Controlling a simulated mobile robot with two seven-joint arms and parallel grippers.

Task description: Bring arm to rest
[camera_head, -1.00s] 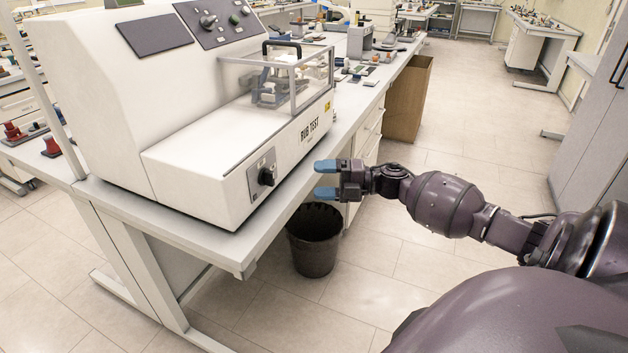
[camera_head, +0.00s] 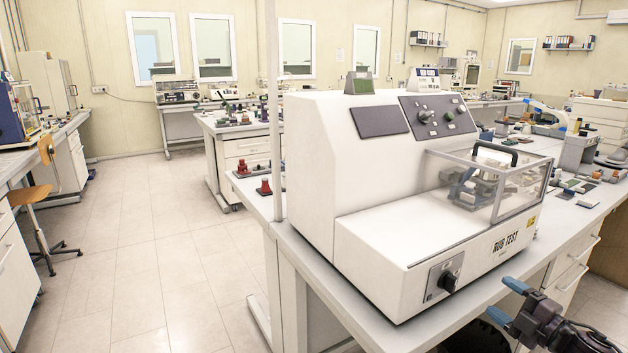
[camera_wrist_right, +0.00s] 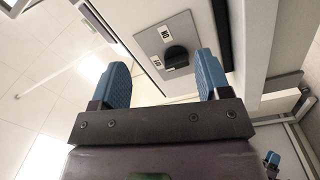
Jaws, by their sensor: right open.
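My right gripper (camera_head: 506,301) is at the lower right of the head view, in front of the rub test machine (camera_head: 385,255) and apart from it. Its blue fingertips are spread, with nothing between them. In the right wrist view the open right gripper (camera_wrist_right: 160,82) faces the machine's dark knob (camera_wrist_right: 177,57) on a grey plate. In the head view this knob (camera_head: 449,283) is on the machine's front face. Part of my right arm is cut off by the frame's lower right corner.
The machine stands on a long white bench (camera_head: 330,285), with a clear-covered chamber (camera_head: 490,180) on it. Small samples lie on the bench at right. A wooden chair (camera_head: 35,195) stands at left. The tiled floor (camera_head: 150,270) between the benches is free. A dark bin (camera_head: 475,335) is partly hidden below.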

